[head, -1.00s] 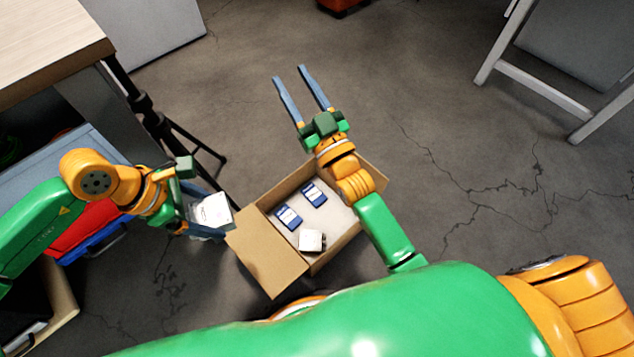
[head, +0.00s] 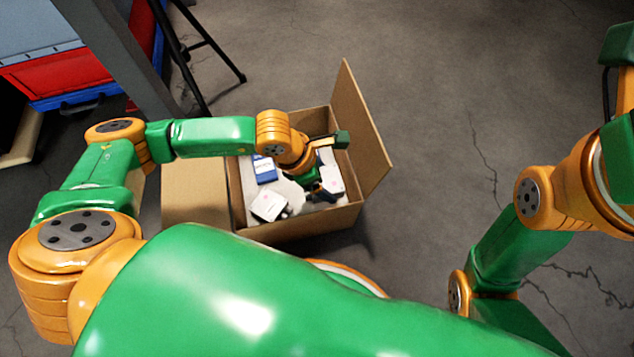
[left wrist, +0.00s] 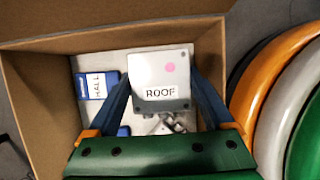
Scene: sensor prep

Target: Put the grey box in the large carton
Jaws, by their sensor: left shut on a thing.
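The grey box (left wrist: 160,75), pale with a pink dot and the label "ROOF", is between the two blue fingers of my left gripper (left wrist: 165,95) in the left wrist view. The gripper is shut on it. In the head view the grey box (head: 331,182) and my left gripper (head: 318,187) are inside the outline of the large carton (head: 300,228). The carton stands open on the floor with flaps spread. I cannot tell whether the box touches the carton's bottom. My right arm is at the right; its fingers are out of view.
In the carton are a blue-and-white item (head: 264,169), labelled "HALL" in the left wrist view (left wrist: 96,85), and another pale box (head: 268,204). A raised flap (head: 362,135) stands at the carton's right. A black tripod (head: 205,55) is behind left. Floor to the right is clear.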

